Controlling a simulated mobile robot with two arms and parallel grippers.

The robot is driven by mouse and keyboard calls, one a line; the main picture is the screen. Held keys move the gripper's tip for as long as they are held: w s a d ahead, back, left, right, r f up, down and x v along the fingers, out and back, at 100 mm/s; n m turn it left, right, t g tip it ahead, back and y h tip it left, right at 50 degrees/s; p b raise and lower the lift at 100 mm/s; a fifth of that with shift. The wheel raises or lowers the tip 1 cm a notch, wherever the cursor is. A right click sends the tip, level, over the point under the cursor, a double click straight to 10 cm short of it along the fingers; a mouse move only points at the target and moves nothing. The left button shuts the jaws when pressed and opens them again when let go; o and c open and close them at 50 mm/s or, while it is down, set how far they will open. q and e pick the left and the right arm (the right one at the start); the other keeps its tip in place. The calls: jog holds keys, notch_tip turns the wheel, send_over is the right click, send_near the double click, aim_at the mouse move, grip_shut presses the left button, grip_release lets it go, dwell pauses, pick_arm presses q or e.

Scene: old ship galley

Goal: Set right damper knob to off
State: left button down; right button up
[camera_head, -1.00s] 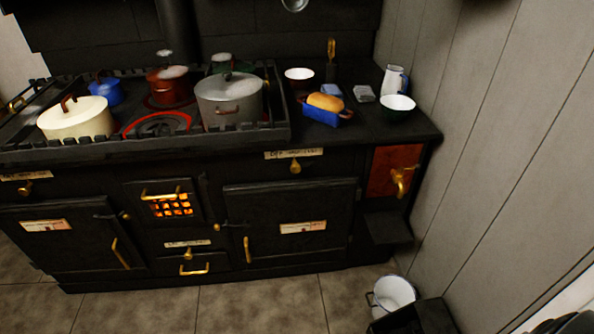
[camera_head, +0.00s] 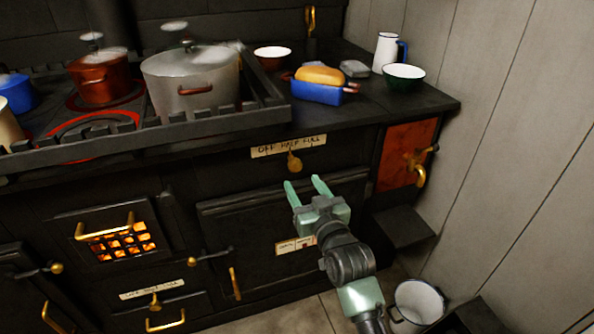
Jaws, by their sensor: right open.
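The right damper knob (camera_head: 294,162) is a small brass knob on the black stove front. It sits under a cream label strip (camera_head: 289,146) that reads "OFF HALF FULL". The knob hangs downward, below about the middle of the label. My right gripper (camera_head: 306,188) has pale green fingers and is open and empty. Its fingertips point up toward the knob, slightly below it in the picture, and appear apart from it. My left gripper is out of view.
The oven door (camera_head: 270,235) lies behind my right arm. A brass tap (camera_head: 419,165) juts out from the copper panel at right. A white bucket (camera_head: 417,303) stands on the floor near the plank wall (camera_head: 500,150). A blue loaf tin (camera_head: 318,92) and grey pot (camera_head: 195,85) are on top.

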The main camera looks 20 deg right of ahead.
aim_at(296, 168)
jog(key=shift+w+d+r, duration=0.15)
jog(key=shift+w+r, duration=0.05)
jog(key=shift+r, duration=0.3)
jog(key=shift+w+r, duration=0.1)
jog(key=shift+w, duration=0.25)
jog(key=w+b, duration=0.1)
jog(key=w, duration=0.4)
jog(key=shift+w, duration=0.1)
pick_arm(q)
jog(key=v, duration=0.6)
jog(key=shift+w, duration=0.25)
pick_arm(e)
jog(key=shift+w, duration=0.7)
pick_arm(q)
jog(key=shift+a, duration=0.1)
pick_arm(e)
grip_shut()
